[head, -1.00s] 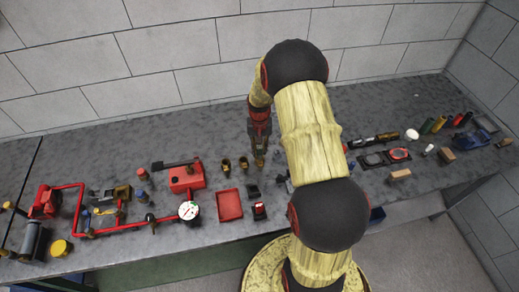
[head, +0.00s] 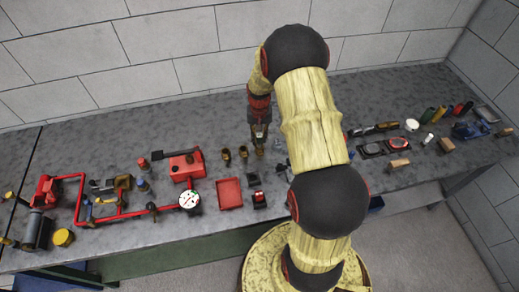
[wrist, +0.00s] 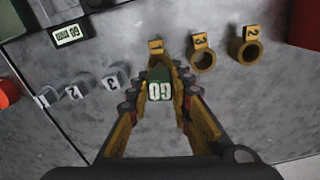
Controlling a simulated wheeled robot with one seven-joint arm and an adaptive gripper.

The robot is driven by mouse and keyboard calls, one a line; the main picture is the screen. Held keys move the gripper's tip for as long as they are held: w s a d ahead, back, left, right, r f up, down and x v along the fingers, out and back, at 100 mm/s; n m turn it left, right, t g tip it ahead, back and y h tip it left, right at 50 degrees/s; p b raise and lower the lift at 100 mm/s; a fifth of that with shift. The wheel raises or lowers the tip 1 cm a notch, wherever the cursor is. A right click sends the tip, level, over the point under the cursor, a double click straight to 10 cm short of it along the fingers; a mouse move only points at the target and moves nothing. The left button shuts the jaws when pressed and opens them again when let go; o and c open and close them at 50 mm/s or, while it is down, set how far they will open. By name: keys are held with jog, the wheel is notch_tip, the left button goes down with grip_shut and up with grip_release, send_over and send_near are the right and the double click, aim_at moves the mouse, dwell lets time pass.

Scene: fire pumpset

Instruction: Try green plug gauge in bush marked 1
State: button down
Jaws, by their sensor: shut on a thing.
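My gripper (wrist: 160,95) is shut on the green plug gauge (wrist: 157,76), whose end label reads GO. The brass bush marked 1 (wrist: 156,46) is directly behind the gauge in the wrist view, its ring mostly hidden by the gauge and fingers. I cannot tell whether the gauge is inside the bore or just above it. The bush marked 3 (wrist: 203,59) and the bush marked 2 (wrist: 246,50) stand to its right, both empty. In the head view my gripper (head: 259,141) points down at the bench beside the two other bushes.
Grey numbered pieces (wrist: 116,78) lie left of my gripper in the wrist view, near a small display unit (wrist: 70,34). A red tray (head: 229,194), a red box (head: 186,165) and a gauge dial (head: 189,200) are on the bench. Bare bench lies behind the bushes.

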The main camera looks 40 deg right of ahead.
jog(key=shift+r+p, duration=0.85)
jog(key=shift+r, duration=0.75)
jog(key=shift+f, duration=0.1)
jog(key=shift+f+b, duration=0.75)
jog(key=shift+f, duration=0.4)
jog(key=shift+f+b, duration=0.4)
jog(key=shift+f, duration=0.2)
dwell(0.6)
jog(key=shift+r, duration=0.35)
dwell(1.0)
jog(key=shift+r+p, duration=0.35)
jog(key=shift+p, duration=0.05)
